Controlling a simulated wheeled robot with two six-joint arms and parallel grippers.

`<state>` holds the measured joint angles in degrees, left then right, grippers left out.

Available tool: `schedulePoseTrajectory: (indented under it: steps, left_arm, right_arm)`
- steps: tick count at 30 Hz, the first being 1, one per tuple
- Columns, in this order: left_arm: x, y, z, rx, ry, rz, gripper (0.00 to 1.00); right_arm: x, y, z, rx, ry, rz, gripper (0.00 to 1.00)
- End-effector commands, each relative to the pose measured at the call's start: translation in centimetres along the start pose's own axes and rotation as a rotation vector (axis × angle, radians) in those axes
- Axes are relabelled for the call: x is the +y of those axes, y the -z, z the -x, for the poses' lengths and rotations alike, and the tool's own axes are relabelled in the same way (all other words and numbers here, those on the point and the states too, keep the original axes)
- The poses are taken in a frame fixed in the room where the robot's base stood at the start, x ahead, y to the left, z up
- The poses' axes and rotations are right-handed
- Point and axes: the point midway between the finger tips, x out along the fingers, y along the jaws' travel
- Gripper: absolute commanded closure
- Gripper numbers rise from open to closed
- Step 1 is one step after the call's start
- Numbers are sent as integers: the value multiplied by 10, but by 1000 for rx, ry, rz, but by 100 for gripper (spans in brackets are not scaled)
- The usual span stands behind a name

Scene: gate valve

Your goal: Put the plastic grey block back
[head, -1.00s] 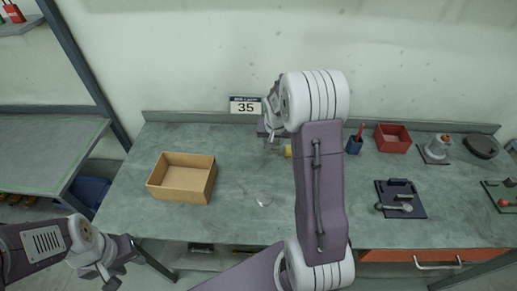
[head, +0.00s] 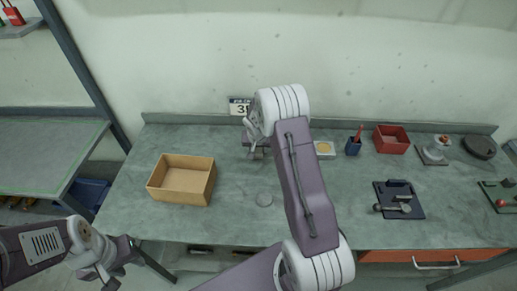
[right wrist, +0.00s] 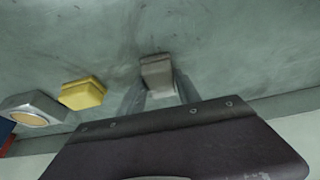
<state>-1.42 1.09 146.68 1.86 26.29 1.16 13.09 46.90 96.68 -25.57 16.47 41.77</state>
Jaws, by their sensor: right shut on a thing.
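The grey block (right wrist: 157,72) is between the fingertips of my right gripper (right wrist: 160,88) in the right wrist view, with the bench surface behind it. The gripper is shut on it. Whether the block touches the bench is unclear. In the head view my right gripper (head: 256,152) is over the back of the bench, below the number sign, and the block cannot be made out there. My left gripper (head: 106,274) is low at the left, off the bench's front edge; its finger opening is unclear.
A yellow block (right wrist: 82,93) and a grey box with a tan disc (right wrist: 32,110) lie left of the grey block in the wrist view.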

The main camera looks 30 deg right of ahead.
Motion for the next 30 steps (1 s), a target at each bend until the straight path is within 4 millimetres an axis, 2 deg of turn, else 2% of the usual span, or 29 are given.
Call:
schedulePoseTrajectory:
  steps: [3,4,6,14,18,20,30]
  left_arm:
    - [0,-1,-6,0,0,0,64]
    - [0,0,-4,0,0,0,64]
    - [0,0,-4,0,0,0,64]
    - [0,0,-3,0,0,0,64]
    - [0,0,1,0,0,0,64]
    - [0,0,-1,0,0,0,64]
    - [0,-1,-6,0,0,0,64]
  right_arm:
    - [0,-2,-4,0,0,0,93]
    - [0,-1,-3,0,0,0,52]
    - [0,-1,-2,0,0,0,39]
    - [0,-1,-2,0,0,0,39]
    - [0,1,6,2,0,0,39]
    - [0,2,15,4,1,0,39]
    - [0,1,98,4,2,0,39]
